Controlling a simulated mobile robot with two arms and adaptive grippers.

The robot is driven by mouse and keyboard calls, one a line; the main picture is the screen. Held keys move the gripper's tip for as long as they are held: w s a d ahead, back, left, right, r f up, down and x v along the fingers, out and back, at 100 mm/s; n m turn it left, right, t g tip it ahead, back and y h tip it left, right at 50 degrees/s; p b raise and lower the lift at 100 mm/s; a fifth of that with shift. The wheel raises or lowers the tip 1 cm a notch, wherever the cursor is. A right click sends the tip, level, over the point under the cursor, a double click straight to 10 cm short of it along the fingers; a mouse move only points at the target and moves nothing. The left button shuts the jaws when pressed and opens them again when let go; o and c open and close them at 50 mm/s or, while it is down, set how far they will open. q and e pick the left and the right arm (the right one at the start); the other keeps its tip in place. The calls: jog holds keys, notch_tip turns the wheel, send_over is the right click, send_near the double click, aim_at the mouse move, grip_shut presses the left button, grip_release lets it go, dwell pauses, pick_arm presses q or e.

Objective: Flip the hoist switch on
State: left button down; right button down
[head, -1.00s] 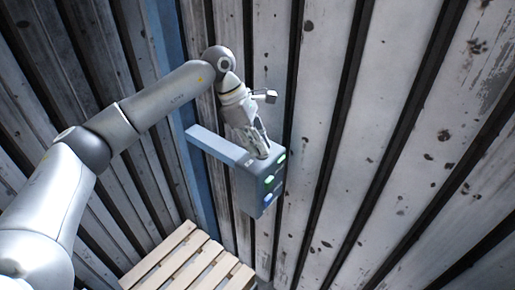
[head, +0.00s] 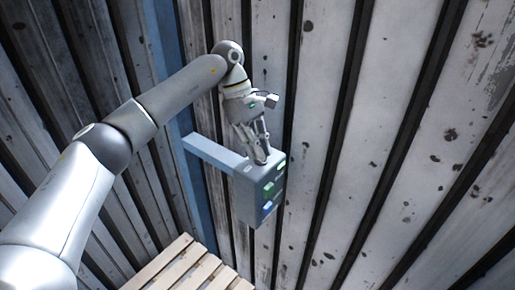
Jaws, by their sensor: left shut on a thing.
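The hoist switch box (head: 248,196) is a grey-blue box on the end of a bracket arm (head: 212,152) in front of the metal wall. Its right-hand face carries small green and blue lit parts. My left gripper (head: 262,158) points down at the top of the box, with its fingertips at the upper edge. It is shut on a part there; the fingers hide that part, so its position is not clear. My right gripper is not in view.
A blue vertical post (head: 172,82) stands behind the bracket. A pale slatted wooden pallet (head: 180,268) lies below, at the bottom of the view. Ribbed, stained metal walls (head: 400,130) close off the back and right. Space to the right of the box looks free.

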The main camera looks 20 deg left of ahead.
pick_arm(q)
jog(key=shift+r, duration=0.15)
jog(key=c, duration=1.5)
grip_release()
jog(key=v, duration=1.2)
